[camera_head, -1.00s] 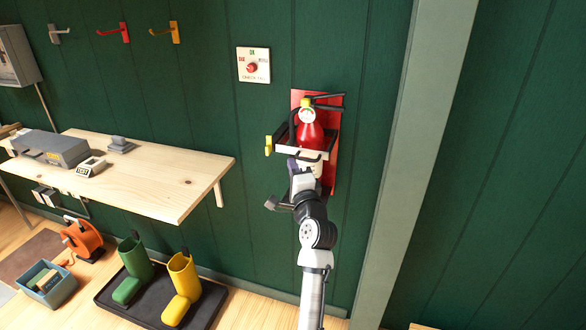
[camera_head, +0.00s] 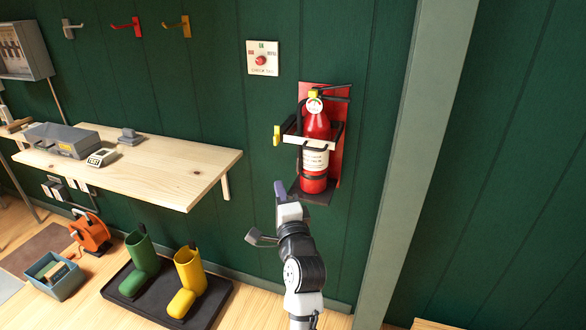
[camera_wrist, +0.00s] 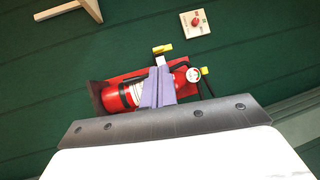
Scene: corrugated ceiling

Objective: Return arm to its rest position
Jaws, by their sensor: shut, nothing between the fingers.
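My gripper (camera_head: 281,190) is in front of the green wall, just below and left of the red fire extinguisher (camera_head: 317,126) in the head view. Its purple fingers are together and empty; they also show in the wrist view (camera_wrist: 157,87), overlapping the extinguisher from that camera's angle. The extinguisher (camera_wrist: 119,97) stands upright in a wall bracket with a red backplate (camera_head: 339,165). A pale strap with a yellow end (camera_head: 277,135) runs across its front. My arm reaches up from the bottom of the head view.
A wooden wall bench (camera_head: 170,170) is left of my arm. Green and yellow boots (camera_head: 190,270) stand on a black tray (camera_head: 215,305) below it. A grey-green post (camera_head: 420,150) is to the right.

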